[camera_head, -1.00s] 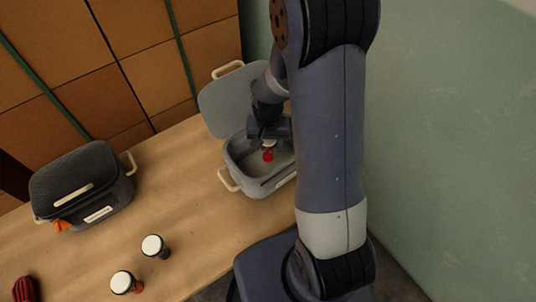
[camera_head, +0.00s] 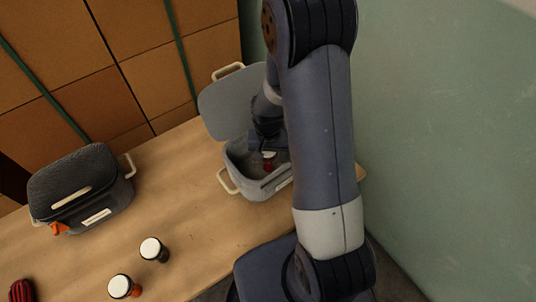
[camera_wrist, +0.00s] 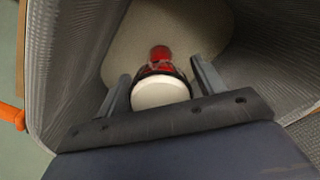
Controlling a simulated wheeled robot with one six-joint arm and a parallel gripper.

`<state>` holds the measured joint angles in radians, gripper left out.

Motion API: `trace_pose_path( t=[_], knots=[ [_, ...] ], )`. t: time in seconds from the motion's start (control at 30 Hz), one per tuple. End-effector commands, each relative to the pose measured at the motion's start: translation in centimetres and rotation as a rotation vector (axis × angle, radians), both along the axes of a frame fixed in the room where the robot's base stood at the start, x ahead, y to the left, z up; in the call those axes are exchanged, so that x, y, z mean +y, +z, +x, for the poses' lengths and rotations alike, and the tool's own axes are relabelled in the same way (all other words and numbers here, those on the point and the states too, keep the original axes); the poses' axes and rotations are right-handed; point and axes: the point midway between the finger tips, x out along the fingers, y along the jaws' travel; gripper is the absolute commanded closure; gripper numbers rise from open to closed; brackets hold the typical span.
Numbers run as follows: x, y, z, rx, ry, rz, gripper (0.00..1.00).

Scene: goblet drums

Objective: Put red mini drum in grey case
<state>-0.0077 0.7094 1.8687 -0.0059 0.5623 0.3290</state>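The red mini drum (camera_wrist: 161,54) has a white head, a dark rim and a red foot. It is inside the open grey case (camera_head: 232,176), and its red side also shows there in the head view (camera_head: 268,165). My gripper (camera_wrist: 162,72) points down into the case with one finger on each side of the drum. The drum's head faces the wrist camera. The case's pale floor lies beyond the foot; whether the foot touches it is unclear. My arm hides the case's right side.
The case's grey lid (camera_head: 226,104) stands open behind it. A closed dark case (camera_head: 82,190) stands left on the wooden table (camera_head: 185,215). Two white-topped drums (camera_head: 151,250) (camera_head: 120,286) stand in front. A red-and-black striped object (camera_head: 22,291) is at lower left. A wall rises right.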

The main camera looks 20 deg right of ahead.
Motion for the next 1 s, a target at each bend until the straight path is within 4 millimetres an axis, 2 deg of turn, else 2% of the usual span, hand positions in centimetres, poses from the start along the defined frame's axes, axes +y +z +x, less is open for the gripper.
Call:
trace_pose_path(
  t=[0.3, 0.47, 0.8, 1.0],
  knots=[
    [0.0, 0.1, 0.0, 0.0, 0.0, 0.0, 0.29],
    [0.0, 1.3, 0.1, -0.002, 0.0, 0.0, 0.29],
    [0.0, 8.0, 0.1, -0.005, 0.0, 0.0, 0.29],
    [0.0, 11.1, 0.1, -0.003, 0.0, 0.0, 0.29]
  ],
)
